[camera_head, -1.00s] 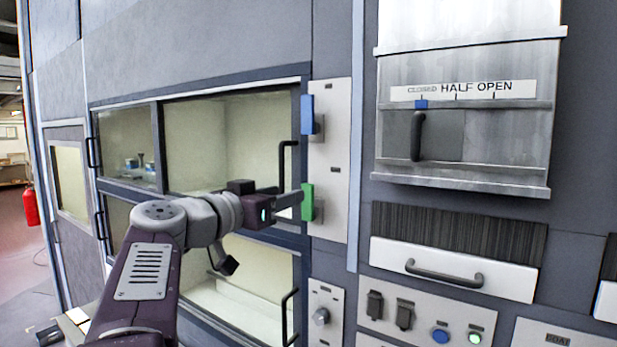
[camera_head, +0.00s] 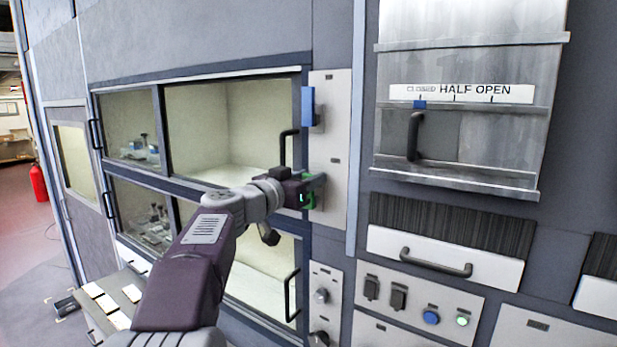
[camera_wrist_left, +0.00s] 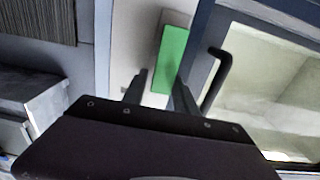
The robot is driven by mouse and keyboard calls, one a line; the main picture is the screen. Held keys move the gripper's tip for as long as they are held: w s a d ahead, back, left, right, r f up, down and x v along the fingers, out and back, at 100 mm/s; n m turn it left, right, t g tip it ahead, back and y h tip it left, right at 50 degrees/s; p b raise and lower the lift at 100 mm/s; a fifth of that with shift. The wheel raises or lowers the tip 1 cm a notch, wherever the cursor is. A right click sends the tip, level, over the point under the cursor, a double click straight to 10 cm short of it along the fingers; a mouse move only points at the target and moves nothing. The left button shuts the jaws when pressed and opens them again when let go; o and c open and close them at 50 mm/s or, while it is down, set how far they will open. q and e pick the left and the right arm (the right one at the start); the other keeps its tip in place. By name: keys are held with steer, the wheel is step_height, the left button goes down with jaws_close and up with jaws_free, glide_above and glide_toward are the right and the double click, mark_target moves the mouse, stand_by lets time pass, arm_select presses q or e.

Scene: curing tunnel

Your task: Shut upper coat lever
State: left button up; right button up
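A white panel (camera_head: 334,150) beside the cabinet windows carries two levers. The blue lever (camera_head: 308,106) is on its upper part, upright and clear of my arm. The green lever (camera_head: 310,200) is lower and mostly hidden behind my left gripper (camera_head: 314,190) in the head view. In the left wrist view, the green lever (camera_wrist_left: 172,58) shows as a long block between the lines of my two open fingers (camera_wrist_left: 159,80), closer to the right finger. I cannot tell whether a finger touches it. My right gripper is not in view.
A black door handle (camera_head: 286,146) stands out just left of the panel, close to my gripper. Right of the panel are a metal shutter (camera_head: 470,70) marked CLOSED and HALF OPEN, a drawer handle (camera_head: 436,264) and several buttons.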

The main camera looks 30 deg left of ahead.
arm_select(q)
jaws_close()
steer(key=shift+f, duration=0.1)
stand_by(1.1)
